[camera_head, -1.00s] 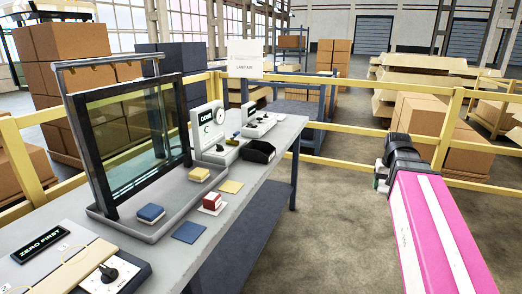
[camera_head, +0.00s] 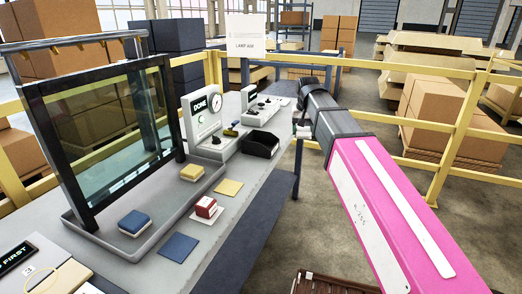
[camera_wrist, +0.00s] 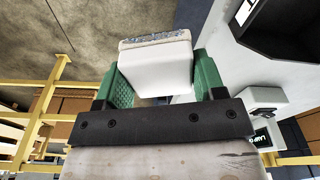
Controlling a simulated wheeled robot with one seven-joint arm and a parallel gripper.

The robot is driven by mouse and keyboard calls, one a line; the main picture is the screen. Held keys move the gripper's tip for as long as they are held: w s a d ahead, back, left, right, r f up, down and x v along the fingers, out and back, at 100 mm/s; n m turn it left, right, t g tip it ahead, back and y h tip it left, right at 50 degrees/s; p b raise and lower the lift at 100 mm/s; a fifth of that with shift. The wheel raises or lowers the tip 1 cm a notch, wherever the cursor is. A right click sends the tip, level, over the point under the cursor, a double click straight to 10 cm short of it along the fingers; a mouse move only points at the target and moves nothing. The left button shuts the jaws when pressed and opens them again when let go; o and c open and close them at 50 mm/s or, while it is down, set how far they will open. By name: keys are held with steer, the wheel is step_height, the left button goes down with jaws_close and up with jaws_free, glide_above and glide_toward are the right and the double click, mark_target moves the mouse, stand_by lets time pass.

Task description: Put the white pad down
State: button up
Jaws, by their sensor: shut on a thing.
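A white pad (camera_wrist: 160,62) with a speckled grey-blue face is held between the green fingers of my gripper (camera_wrist: 163,78) in the wrist view. In the head view my gripper (camera_head: 303,119) hangs near the table's right edge, beside the black bin, and is small and partly hidden by the arm's end. The grey table (camera_head: 228,207) carries a blue pad (camera_head: 134,222), a yellow pad (camera_head: 192,172) and a red-and-white block (camera_head: 206,207) on a white square. Flat yellow (camera_head: 228,187) and blue (camera_head: 179,246) squares lie bare.
A framed glass pane (camera_head: 110,125) stands in a grey tray (camera_head: 150,238) at left. A dial unit marked DONE (camera_head: 203,115), a second control box (camera_head: 262,107) and a black open bin (camera_head: 260,144) stand farther back. A yellow railing (camera_head: 450,150) runs behind.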

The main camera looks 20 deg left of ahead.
steer(key=s+a+r+n, duration=0.1)
steer(key=s+a+r, duration=0.1)
steer(key=a, duration=0.6)
steer(key=s+a+r, duration=0.2)
steer(key=s+a, duration=0.1)
steer(key=a, duration=0.5)
steer(key=shift+w+f, duration=0.2)
steer(key=shift+f, duration=4.75)
steer(key=o, duration=0.6)
steer(key=shift+f, duration=0.15)
steer(key=shift+o, duration=0.3)
step_height(320, 180, up, 12)
steer(key=s, duration=0.1)
steer(key=shift+s+d, duration=0.2)
steer(key=shift+d, duration=0.1)
